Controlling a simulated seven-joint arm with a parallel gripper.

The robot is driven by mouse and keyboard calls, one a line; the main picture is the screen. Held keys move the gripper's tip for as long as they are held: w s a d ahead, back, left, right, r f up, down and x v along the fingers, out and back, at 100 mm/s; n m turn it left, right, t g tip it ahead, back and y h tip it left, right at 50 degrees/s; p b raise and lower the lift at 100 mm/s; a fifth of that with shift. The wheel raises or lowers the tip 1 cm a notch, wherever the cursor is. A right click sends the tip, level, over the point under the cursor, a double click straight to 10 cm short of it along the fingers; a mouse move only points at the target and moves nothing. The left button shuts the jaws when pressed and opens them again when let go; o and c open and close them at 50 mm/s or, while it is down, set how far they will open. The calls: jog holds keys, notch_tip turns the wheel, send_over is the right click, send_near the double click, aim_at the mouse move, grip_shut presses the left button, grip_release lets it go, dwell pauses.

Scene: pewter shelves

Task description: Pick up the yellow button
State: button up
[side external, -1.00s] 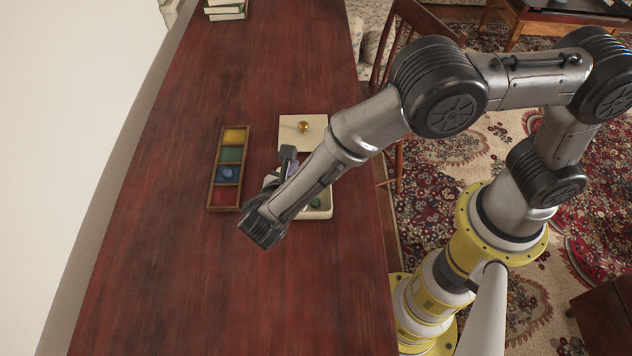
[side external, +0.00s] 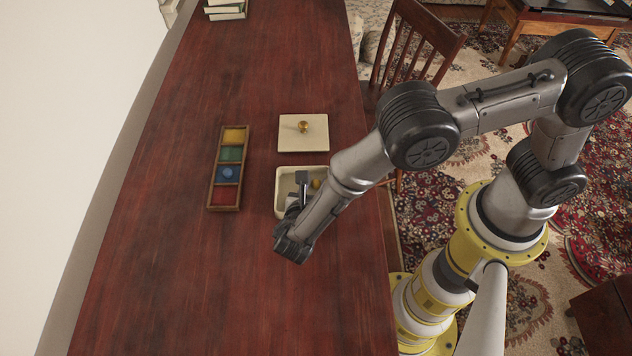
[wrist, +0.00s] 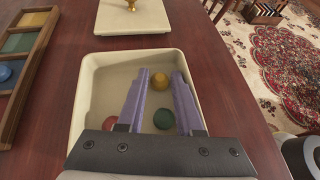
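The yellow button (wrist: 159,81) lies in a cream, square-walled box (wrist: 87,90), towards its far side. It also shows in the side external view (side external: 316,184), beside my gripper. My gripper (wrist: 160,76) is open, with its two purple-padded fingers over the box. In the wrist view the yellow button shows between the fingertips, and nothing is held. A green button (wrist: 164,119) lies nearer in the box, also seen between the fingers. A red button (wrist: 109,122) lies at the left of the box. The height of the fingertips above the button is hard to tell.
A wooden tray (side external: 211,197) with yellow, green, blue and red compartments stands left of the box; a blue button (side external: 227,173) is in the blue one. A cream lid (side external: 292,145) with a brass knob lies behind the box. The front of the table is clear.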

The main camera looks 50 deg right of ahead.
grip_shut()
dwell(0.5)
